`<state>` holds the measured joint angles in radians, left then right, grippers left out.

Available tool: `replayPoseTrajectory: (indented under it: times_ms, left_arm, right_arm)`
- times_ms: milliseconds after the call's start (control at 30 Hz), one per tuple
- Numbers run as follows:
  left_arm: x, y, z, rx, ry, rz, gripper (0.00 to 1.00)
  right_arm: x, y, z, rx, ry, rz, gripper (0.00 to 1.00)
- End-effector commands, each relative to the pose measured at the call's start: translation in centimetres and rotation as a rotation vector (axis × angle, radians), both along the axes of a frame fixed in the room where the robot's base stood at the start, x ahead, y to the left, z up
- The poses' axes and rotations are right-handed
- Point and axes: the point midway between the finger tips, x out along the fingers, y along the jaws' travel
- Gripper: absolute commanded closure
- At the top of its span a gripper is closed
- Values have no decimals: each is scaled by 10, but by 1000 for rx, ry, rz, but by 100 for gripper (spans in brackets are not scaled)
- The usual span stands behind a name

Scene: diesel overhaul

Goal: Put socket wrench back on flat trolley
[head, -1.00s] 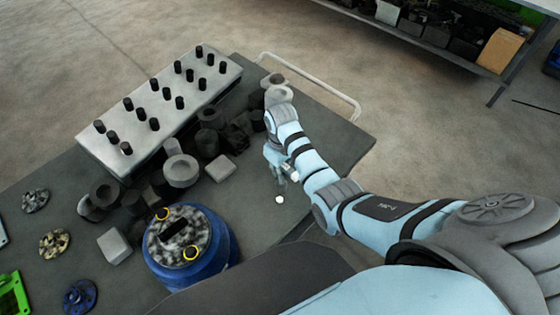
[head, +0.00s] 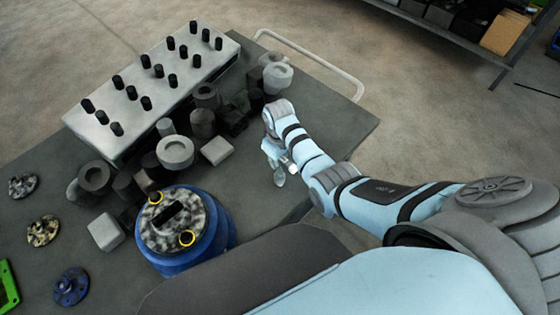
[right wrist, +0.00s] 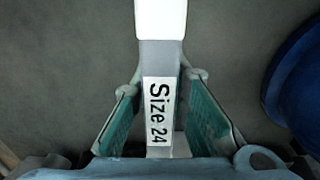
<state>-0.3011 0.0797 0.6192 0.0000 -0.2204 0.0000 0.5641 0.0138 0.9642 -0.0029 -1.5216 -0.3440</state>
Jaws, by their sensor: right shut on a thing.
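The socket wrench (right wrist: 160,85) shows in the right wrist view as a pale grey bar with a bright white end and a label reading "Size 24". My right gripper (right wrist: 160,112) is shut on it, with a green-padded finger on each side. In the head view my right gripper (head: 274,158) is over the dark grey top of the flat trolley (head: 335,125), right of the loose parts; the wrench is small and mostly hidden there. I cannot tell whether the wrench touches the top. My left gripper is out of view.
A grey block with several black pegs (head: 150,95) lies at the back left, with several cylinders (head: 176,152) in front. A blue drum (head: 185,235) stands nearer. A pale handle (head: 320,58) rims the far edge. The top right of the gripper is clear.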

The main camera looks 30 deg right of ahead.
Motion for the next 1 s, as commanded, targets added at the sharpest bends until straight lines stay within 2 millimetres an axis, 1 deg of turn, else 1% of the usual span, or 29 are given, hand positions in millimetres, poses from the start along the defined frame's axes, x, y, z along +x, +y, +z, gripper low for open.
replayPoseTrajectory:
  times_ms: [67, 467, 1000]
  left_arm:
    - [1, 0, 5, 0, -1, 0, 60]
    - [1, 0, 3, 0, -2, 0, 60]
    - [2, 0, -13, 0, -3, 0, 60]
  right_arm:
    - [0, 0, 3, 0, 0, 0, 100]
    - [0, 0, 0, 0, 0, 0, 100]
    - [0, 0, -21, 0, 0, 0, 100]
